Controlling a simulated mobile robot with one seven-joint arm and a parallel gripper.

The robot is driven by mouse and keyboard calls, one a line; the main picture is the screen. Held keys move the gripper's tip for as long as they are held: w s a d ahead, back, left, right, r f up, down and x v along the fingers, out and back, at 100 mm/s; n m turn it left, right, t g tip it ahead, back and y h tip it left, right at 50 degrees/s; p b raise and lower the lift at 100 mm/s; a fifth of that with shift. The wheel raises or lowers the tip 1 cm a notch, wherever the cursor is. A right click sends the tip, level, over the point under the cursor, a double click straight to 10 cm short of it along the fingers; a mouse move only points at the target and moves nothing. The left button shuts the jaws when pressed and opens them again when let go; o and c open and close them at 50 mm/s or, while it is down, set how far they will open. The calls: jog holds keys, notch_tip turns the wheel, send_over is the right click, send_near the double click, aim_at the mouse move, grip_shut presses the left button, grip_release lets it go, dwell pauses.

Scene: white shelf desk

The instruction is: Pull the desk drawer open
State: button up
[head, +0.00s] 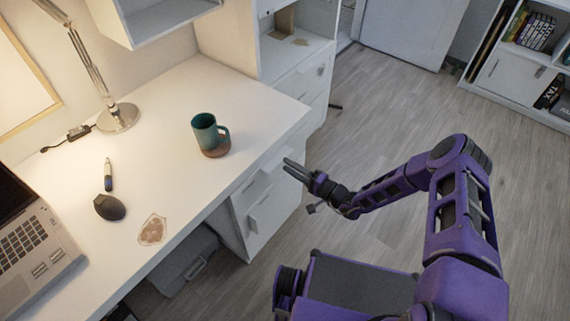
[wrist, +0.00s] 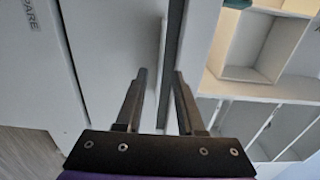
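The white desk (head: 175,110) has a drawer unit under its right end. The upper drawer front (head: 262,184) appears flush under the desktop. In the wrist view, a pale handle bar (wrist: 161,70) runs lengthwise along a white front panel (wrist: 100,45). My gripper (head: 289,167) is at the front of the unit, near the upper drawer. In the wrist view, my gripper (wrist: 160,73) is open, with its two dark fingers apart and the bar showing between them. Whether the fingers touch the bar cannot be told.
A lower handle (head: 253,225) is below the drawer. A lamp (head: 118,118), black mouse (head: 109,207) and laptop (head: 35,250) are on the desk.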

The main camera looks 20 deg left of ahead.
jog(key=shift+x, duration=1.2)
grip_shut()
dwell(0.6)
